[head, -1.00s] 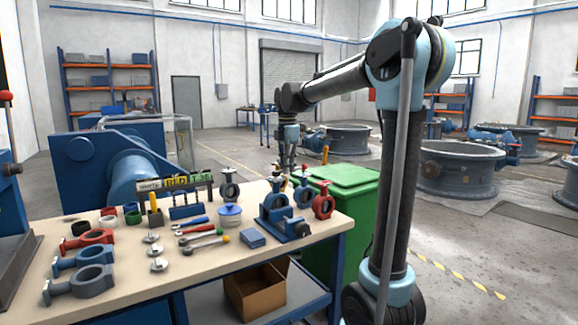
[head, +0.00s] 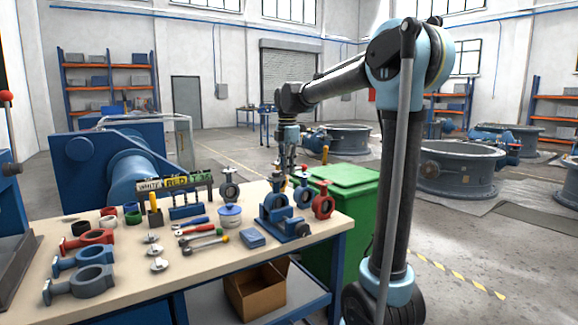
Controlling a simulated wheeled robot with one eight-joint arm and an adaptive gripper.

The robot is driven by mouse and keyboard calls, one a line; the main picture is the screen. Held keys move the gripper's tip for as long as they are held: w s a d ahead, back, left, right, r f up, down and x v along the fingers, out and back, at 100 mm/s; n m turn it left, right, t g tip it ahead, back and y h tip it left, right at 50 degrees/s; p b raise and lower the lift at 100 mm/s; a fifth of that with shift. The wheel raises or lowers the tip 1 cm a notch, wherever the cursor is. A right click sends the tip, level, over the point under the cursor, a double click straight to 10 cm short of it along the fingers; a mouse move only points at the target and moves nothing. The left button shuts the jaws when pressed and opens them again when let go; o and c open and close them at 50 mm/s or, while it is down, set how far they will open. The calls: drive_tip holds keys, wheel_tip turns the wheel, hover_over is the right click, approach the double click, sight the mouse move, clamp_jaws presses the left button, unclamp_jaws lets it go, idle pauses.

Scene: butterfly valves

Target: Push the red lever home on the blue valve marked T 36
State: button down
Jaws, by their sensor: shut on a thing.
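A blue valve (head: 277,205) stands upright in a blue vise (head: 290,229) near the right end of the workbench. My gripper (head: 287,172) points down just above this valve, its fingers closed on a small part at the valve's top. A small red spot there looks like the red lever (head: 282,180), mostly hidden by the fingers. Another blue valve (head: 303,197) with a red tip stands just right of the vise. The marking T 36 is too small to read on any valve.
Tools (head: 203,240) and loose valve bodies (head: 85,257) lie on the bench (head: 205,275). A green bin (head: 345,190) stands behind.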

idle(0.3)
drive_tip(key=c, duration=1.6)
unclamp_jaws()
drive_tip(key=shift+w+r, duration=0.1)
drive_tip(key=shift+r, duration=3.4)
drive_tip(key=s+d+f+m, duration=0.5)
drive_tip(key=s+d+m, duration=0.2)
drive_tip(key=s+d, duration=0.2)
drive_tip(key=s+d+f+m+t, duration=0.1)
drive_tip(key=s+d+f+m, duration=0.5)
drive_tip(key=s+f, duration=0.5)
drive_tip(key=s+d+f+m+t, duration=0.1)
drive_tip(key=s+d+f+m, duration=0.5)
drive_tip(key=s+f+m, duration=0.5)
wheel_tip(320, 180, down, 4)
drive_tip(key=shift+s+r+m, duration=0.1)
drive_tip(key=shift+s+m, duration=0.2)
drive_tip(key=shift+s, duration=0.2)
